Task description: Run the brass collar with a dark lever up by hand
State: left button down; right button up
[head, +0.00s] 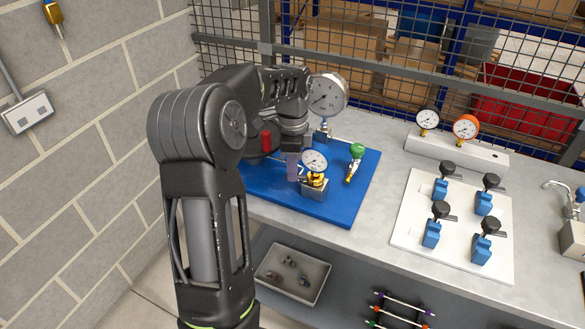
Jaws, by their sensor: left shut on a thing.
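The brass collar (316,180) sits under a small white-faced gauge (314,162), on a grey block (314,190) on the blue board. Its dark lever is small and mostly hidden at the collar's left, by my gripper. My left gripper (294,170) points down just left of the gauge and collar. It is shut on what seems to be the lever; the fingers hide the grip itself. My right gripper is not in view.
The blue board (263,188) also bears a large gauge (327,94), a green-knobbed valve (356,154) and a red cylinder (266,140). A white panel (408,228) with several blue valves lies to the right. A mesh fence stands behind.

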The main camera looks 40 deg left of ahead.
pick_arm(q)
jog(key=c, duration=1.4)
grip_release()
jog(key=shift+c, duration=0.2)
jog(key=shift+r, duration=0.1)
notch_tip(320, 180, up, 8)
jog(key=shift+f+b, duration=0.15)
jog(key=shift+b, duration=0.25)
jog(key=shift+f, duration=0.1)
